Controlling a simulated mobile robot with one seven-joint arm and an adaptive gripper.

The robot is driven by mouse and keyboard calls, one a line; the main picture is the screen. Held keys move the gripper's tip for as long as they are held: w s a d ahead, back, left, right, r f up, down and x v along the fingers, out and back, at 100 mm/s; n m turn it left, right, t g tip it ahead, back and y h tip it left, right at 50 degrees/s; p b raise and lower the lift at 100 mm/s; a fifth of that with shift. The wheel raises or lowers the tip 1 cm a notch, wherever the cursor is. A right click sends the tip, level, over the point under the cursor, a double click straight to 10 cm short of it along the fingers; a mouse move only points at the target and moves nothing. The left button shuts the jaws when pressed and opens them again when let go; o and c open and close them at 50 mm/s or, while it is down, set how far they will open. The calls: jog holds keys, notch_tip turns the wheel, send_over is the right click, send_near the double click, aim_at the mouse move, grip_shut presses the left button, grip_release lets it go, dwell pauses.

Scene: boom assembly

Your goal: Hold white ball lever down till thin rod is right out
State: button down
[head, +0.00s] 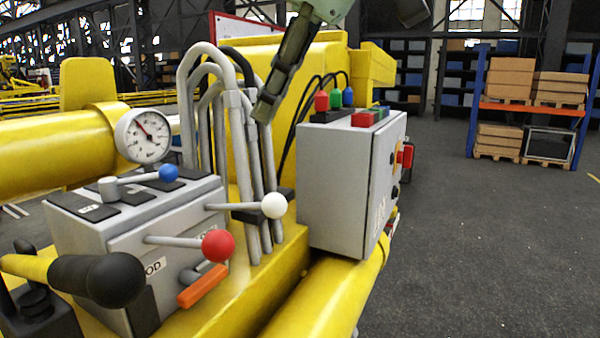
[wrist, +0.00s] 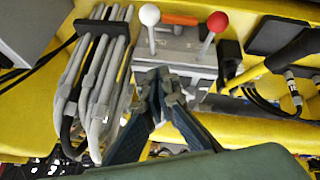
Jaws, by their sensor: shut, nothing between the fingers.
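The white ball lever (head: 274,205) sticks out to the right from the upper part of a grey valve box (head: 130,225) in the head view. It also shows in the wrist view (wrist: 149,14), beyond my fingertips. My gripper (head: 264,112) is shut and empty. I cannot pick out the thin rod for certain in either view.
The red ball lever (head: 218,245) and orange handle (head: 203,286) sit below the white ball. A blue ball lever (head: 168,173) is on top. Grey pipes (head: 233,125) and a grey control box (head: 345,180) stand close by. The floor (head: 490,240) at right is clear.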

dwell(0.4)
jog(key=b, duration=0.1)
send_over(264, 203)
jog(key=a, duration=0.3)
notch_tip(264, 203, down, 9)
jog(key=d+f, duration=0.2)
jog(key=d, duration=0.1)
